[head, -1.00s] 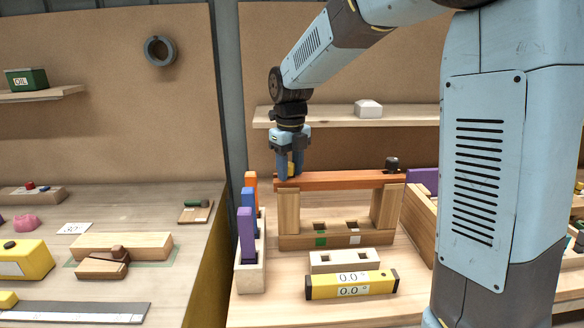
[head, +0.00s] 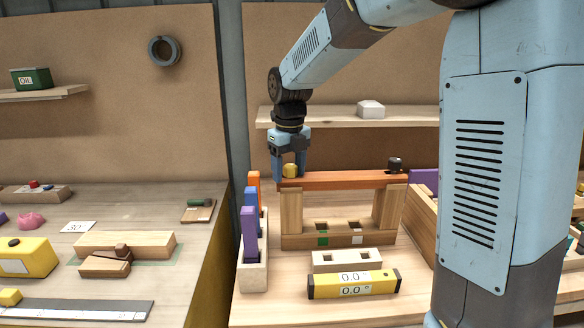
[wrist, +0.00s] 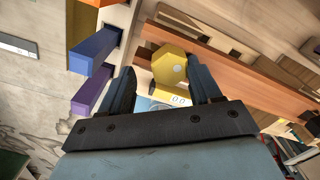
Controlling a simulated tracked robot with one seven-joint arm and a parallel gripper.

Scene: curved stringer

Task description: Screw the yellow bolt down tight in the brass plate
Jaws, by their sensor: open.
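The yellow bolt (head: 291,171) stands at the left end of the reddish wooden beam. Its six-sided head, with a pale round spot, also shows in the wrist view (wrist: 171,64). My gripper (head: 288,176) is over this end of the beam, pointing down. In the wrist view my gripper (wrist: 162,70) is open, with one finger on each side of the bolt head. The right finger is close to the head; a wider gap shows at the left. I cannot clearly make out the brass plate or how deep the bolt sits.
The beam (head: 340,181) rests on wooden posts, with a dark knob (head: 394,163) at its right end. Orange, blue and purple (head: 249,231) upright pieces stand in a rack just left. A yellow level (head: 330,285) lies in front. Open space lies above the beam.

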